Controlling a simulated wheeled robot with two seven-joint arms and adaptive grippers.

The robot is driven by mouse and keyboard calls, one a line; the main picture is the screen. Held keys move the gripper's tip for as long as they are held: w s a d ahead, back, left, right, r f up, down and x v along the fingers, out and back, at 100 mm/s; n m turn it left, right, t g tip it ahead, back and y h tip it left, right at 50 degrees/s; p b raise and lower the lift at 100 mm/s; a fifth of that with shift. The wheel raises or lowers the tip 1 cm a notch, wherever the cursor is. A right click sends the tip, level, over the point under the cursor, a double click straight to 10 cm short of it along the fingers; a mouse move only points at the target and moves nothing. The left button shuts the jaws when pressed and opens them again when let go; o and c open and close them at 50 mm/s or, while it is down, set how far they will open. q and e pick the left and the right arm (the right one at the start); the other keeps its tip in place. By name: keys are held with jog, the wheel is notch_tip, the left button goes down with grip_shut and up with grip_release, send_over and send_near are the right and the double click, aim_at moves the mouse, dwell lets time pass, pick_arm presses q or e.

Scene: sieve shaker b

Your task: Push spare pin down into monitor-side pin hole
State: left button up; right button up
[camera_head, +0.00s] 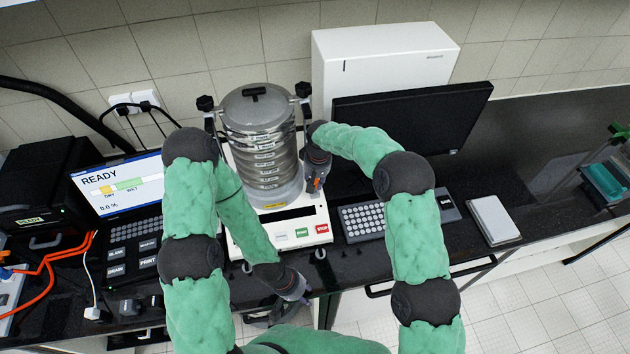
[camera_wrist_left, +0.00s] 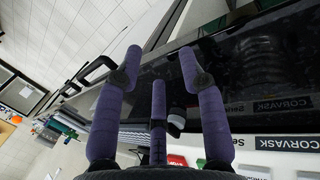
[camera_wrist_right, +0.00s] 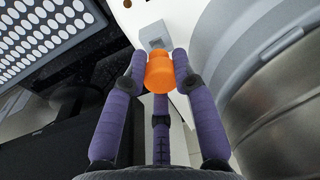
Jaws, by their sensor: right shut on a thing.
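The spare pin (camera_wrist_right: 160,74), seen as its orange head, is between the fingertips of my right gripper (camera_wrist_right: 162,66), which is shut on it. Its lower end is hidden. A small grey block (camera_wrist_right: 153,36) on the white shaker base is just beyond the pin; I cannot tell whether the pin is in its hole. In the head view my right gripper (camera_head: 317,170) is beside the sieve stack (camera_head: 265,150), on the monitor side. My left gripper (camera_head: 290,290) is low at the bench's front edge; in the left wrist view its fingers (camera_wrist_left: 160,62) are apart and empty.
The shaker base (camera_head: 260,239) has green and red buttons at its front. The black monitor (camera_head: 415,118) and keyboard (camera_head: 364,222) stand close to the right. A READY screen (camera_head: 120,185) is at the left.

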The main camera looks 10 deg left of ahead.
pick_arm(q)
jog(key=shift+s+f+b, duration=0.1)
jog(key=shift+f+b, duration=0.7)
jog(key=shift+f, duration=0.05)
pick_arm(e)
jog(key=shift+a+f, duration=0.1)
jog(key=shift+f, duration=0.7)
pick_arm(q)
jog(key=shift+d+f, duration=0.1)
jog(key=shift+f, duration=0.15)
pick_arm(e)
jog(key=shift+f, duration=0.25)
pick_arm(q)
jog(key=shift+f+b, duration=0.35)
jog(key=shift+b, duration=0.3)
pick_arm(e)
jog(key=shift+d+f, duration=0.1)
jog(key=shift+d, duration=0.1)
jog(key=o, duration=1)
jog(key=shift+o, duration=0.2)
